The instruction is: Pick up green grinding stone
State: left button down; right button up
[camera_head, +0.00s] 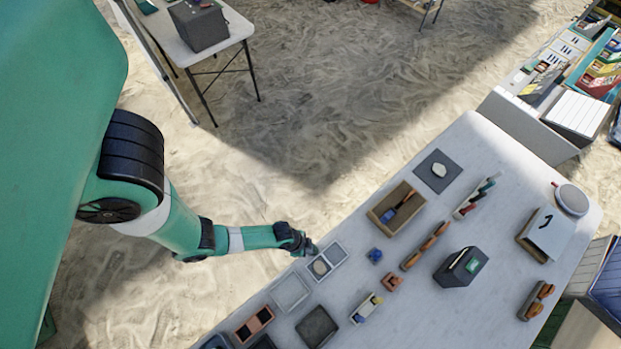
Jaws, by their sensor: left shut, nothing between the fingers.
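My left gripper (312,249) is small and dark at the end of the green arm, at the far left edge of the white table. It looks shut and holds nothing that I can see. It is just above a small grey tray (337,253) and a square holder with a round beige piece (319,267). I cannot make out a clearly green grinding stone. A green patch (473,264) shows on top of a dark box (458,270) on the table, well to the right of the gripper. My right gripper is not in view.
The white table (420,325) also holds a wooden tray with a brush (396,208), a blue block (375,255), reddish pieces in racks, a dark tray (317,326) and a round white object (571,200). Sandy floor (320,100) lies between this table and another one.

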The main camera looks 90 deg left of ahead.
aim_at(318, 251)
pick_arm(q)
jog(key=w, duration=0.3)
jog(key=shift+w+d, duration=0.15)
jog(key=shift+w, duration=0.15)
notch_tip(318, 251, up, 4)
jog(key=shift+s+f+p, duration=0.15)
jog(key=shift+f+p, duration=0.1)
jog(key=shift+p, duration=0.7)
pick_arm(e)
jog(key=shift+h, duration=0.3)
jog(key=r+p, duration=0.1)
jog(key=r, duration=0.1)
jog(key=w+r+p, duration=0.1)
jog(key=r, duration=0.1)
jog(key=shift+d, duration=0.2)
pick_arm(q)
jog(key=s+v, duration=0.1)
jog(key=v, duration=0.5)
jog(key=shift+r, duration=0.15)
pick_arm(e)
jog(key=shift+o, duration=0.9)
